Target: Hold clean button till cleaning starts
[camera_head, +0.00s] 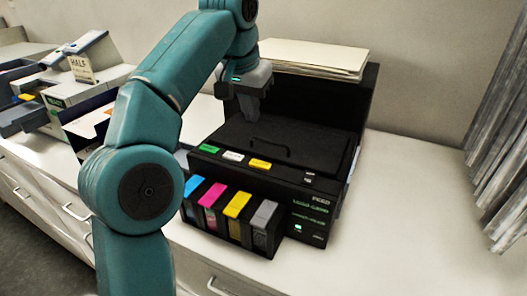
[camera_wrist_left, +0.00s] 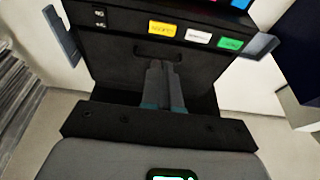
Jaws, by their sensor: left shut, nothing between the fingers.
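The black printer (camera_head: 290,145) stands on the white counter. Along its front top edge are a green button (camera_head: 206,149), a white button (camera_head: 233,156) and a yellow button (camera_head: 260,163). The wrist view also shows the yellow button (camera_wrist_left: 162,28), the white button (camera_wrist_left: 198,36) and the green button (camera_wrist_left: 230,43). Their lettering is too small to read surely, so I cannot tell which is the clean button. My left gripper (camera_head: 250,112) is shut and empty above the printer's lid, behind the buttons; its fingers (camera_wrist_left: 160,68) show in the wrist view. My right gripper is out of view.
Ink tanks with blue, pink, yellow and grey tops (camera_head: 237,207) stand at the printer's front. A paper stack (camera_head: 315,58) lies at the back. Another machine with a "HALF" sign (camera_head: 81,68) is at left, and a grey curtain (camera_head: 500,130) at right. The counter (camera_head: 400,220) right of the printer is clear.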

